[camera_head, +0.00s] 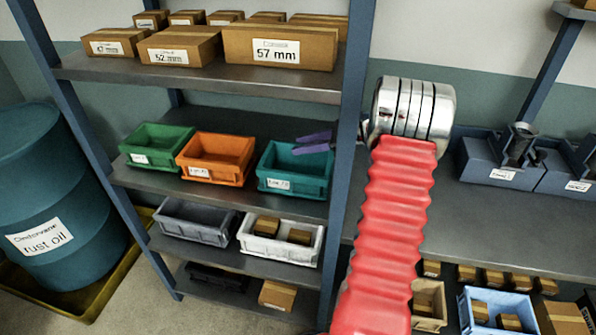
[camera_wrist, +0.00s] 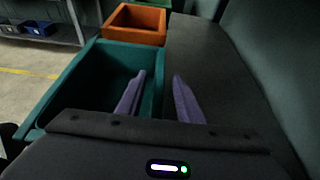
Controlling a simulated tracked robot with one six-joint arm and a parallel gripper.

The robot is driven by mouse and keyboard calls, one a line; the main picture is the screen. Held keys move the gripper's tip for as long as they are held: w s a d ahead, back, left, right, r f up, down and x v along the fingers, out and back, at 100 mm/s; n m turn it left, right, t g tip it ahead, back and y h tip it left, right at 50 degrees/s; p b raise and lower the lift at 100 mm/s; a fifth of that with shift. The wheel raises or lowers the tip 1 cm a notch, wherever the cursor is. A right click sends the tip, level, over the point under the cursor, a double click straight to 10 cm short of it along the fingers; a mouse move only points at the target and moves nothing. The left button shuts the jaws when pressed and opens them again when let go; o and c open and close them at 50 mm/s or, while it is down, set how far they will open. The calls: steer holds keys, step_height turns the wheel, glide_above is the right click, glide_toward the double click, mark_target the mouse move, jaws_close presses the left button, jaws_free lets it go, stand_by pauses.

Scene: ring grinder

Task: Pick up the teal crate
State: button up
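The teal crate (camera_head: 292,186) stands on the middle shelf, at the right end of a row of crates, beside the shelf's blue post. It is open-topped and looks empty, with a white label on its front. My gripper (camera_head: 300,145) has two purple fingers at the crate's back right rim. In the wrist view the teal crate (camera_wrist: 75,75) fills the left side. My gripper (camera_wrist: 157,77) is open there, one finger over the crate's inside and the other outside its near right wall. Whether either finger touches the wall cannot be told.
An orange crate (camera_head: 216,157) and a green crate (camera_head: 156,145) stand left of the teal one. Cardboard boxes (camera_head: 280,46) sit on the shelf above; a grey crate (camera_head: 196,221) and a white crate (camera_head: 281,240) sit below. The blue post (camera_head: 350,130) stands close on the right.

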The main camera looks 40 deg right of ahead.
steer(key=shift+w+a+f, duration=0.2)
steer(key=shift+w+a, duration=0.1)
steer(key=shift+c, duration=0.3)
jaws_close()
stand_by(0.4)
